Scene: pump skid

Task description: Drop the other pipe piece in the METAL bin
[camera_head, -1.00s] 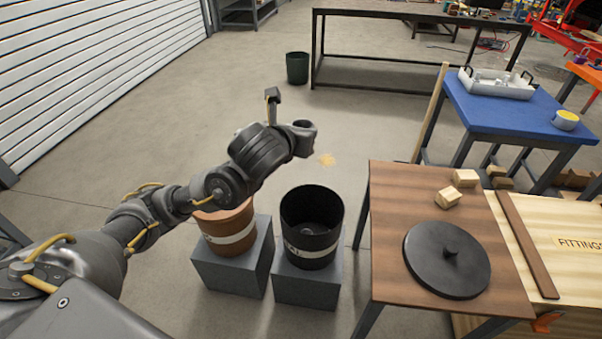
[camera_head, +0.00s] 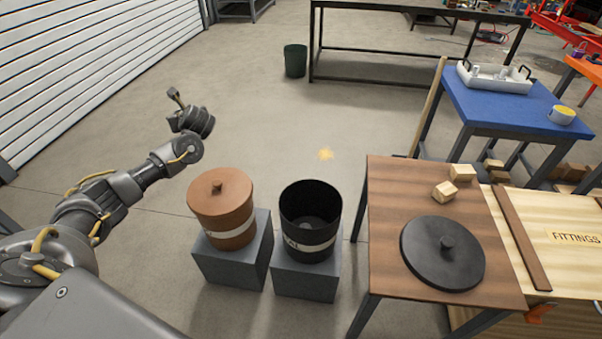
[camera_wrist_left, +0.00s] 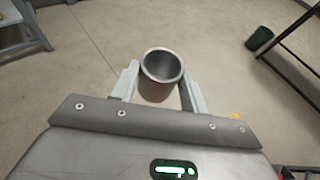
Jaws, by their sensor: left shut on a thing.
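My left gripper (camera_wrist_left: 160,82) is shut on a grey metal pipe piece (camera_wrist_left: 158,88), a short hollow cylinder held between its two fingers in the left wrist view. In the head view my left arm reaches out to the left, beyond the brown bin, and the held pipe piece cannot be made out. The black bin (camera_head: 310,246) stands open on a grey block; its white label is only partly readable, ending in what looks like "AL". A greyish round shape lies inside it. My right gripper is not in view.
A brown bin (camera_head: 236,234) with its lid on stands left of the black bin. A black round lid (camera_head: 425,268) and two wooden blocks lie on the brown table (camera_head: 393,195). A blue table (camera_head: 490,117) holds a white tray (camera_head: 480,78).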

